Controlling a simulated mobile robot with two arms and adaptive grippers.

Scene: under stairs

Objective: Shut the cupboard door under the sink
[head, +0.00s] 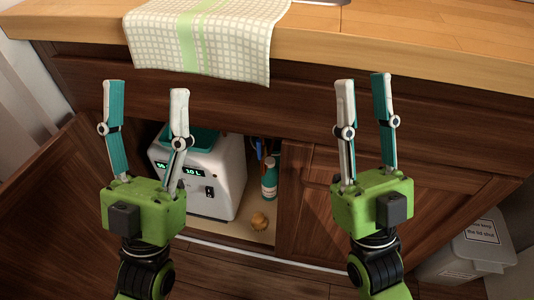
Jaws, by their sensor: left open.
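The dark wooden cupboard door (60,195) under the counter stands open, swung out to the left. The left part of the cupboard is open to view, while the right door (315,200) is shut. My right gripper (363,82) is open and empty, in front of the shut right side. My left gripper and arm hide part of the opening.
A checked cloth (205,45) hangs over the wooden counter edge (400,45). A grey lidded bin (478,250) stands at the lower right.

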